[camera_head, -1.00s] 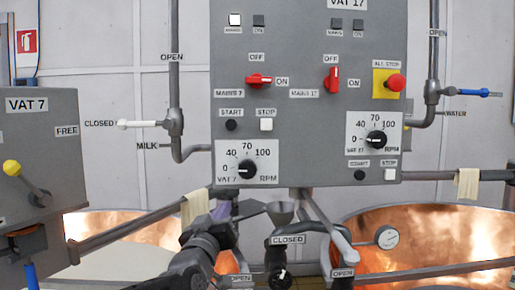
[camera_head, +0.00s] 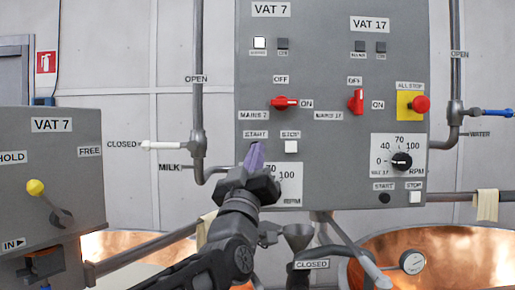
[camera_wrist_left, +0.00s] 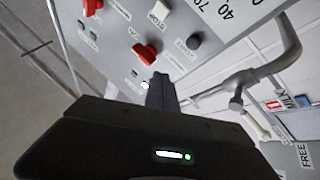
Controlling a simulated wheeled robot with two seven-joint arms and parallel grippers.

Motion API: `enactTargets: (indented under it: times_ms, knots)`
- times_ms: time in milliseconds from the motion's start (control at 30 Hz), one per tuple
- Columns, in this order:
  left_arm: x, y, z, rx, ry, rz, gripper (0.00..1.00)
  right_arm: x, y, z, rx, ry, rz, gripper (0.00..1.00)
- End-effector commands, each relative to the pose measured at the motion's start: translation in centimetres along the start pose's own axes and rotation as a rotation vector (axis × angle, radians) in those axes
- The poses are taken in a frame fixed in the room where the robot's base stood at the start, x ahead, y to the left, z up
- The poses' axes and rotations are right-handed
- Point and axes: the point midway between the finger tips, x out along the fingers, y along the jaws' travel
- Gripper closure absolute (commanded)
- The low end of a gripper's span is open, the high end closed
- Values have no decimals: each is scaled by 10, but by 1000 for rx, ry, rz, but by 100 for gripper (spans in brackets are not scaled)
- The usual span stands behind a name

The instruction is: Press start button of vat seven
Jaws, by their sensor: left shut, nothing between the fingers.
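The grey control panel (camera_head: 330,130) carries the VAT 7 label (camera_head: 271,10) at its upper left. The START label (camera_head: 255,134) stands left of the white stop button (camera_head: 291,147). My left gripper (camera_head: 254,154), with purple fingertips, is shut and empty in front of the vat seven start button's spot, hiding the button in the head view. The left wrist view shows the dark round start button (camera_wrist_left: 193,41) uncovered, beyond and to the right of the fingertips (camera_wrist_left: 161,90). My right gripper is not in view.
The red mains 7 switch (camera_head: 286,103) points to ON, above the gripper. A red all-stop button (camera_head: 420,104) is at the right. Vat 17's start button (camera_head: 384,198) is lower right. Pipes flank the panel, and a grey VAT 7 box (camera_head: 50,180) stands left.

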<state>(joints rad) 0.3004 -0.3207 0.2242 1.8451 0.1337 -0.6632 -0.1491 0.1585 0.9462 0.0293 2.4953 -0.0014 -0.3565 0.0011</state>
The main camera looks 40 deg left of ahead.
Motion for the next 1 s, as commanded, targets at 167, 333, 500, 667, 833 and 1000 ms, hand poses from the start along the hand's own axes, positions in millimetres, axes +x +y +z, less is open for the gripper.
enactTargets:
  times_ms: [167, 333, 500, 667, 833, 1000]
  knots:
    - [7, -3, 2, 0, -1, -1, 100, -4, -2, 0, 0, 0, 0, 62]
    - [20, -10, 9, 0, -3, -2, 100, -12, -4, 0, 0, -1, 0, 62]
    - [39, -19, 18, 1, -3, -2, 100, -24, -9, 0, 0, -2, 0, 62]
    - [53, -29, 29, -1, -1, -1, 100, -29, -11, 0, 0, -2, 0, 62]
    - [65, -35, 36, 0, -1, 0, 100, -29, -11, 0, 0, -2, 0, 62]
    - [70, -38, 38, -1, -1, 0, 100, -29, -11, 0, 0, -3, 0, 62]
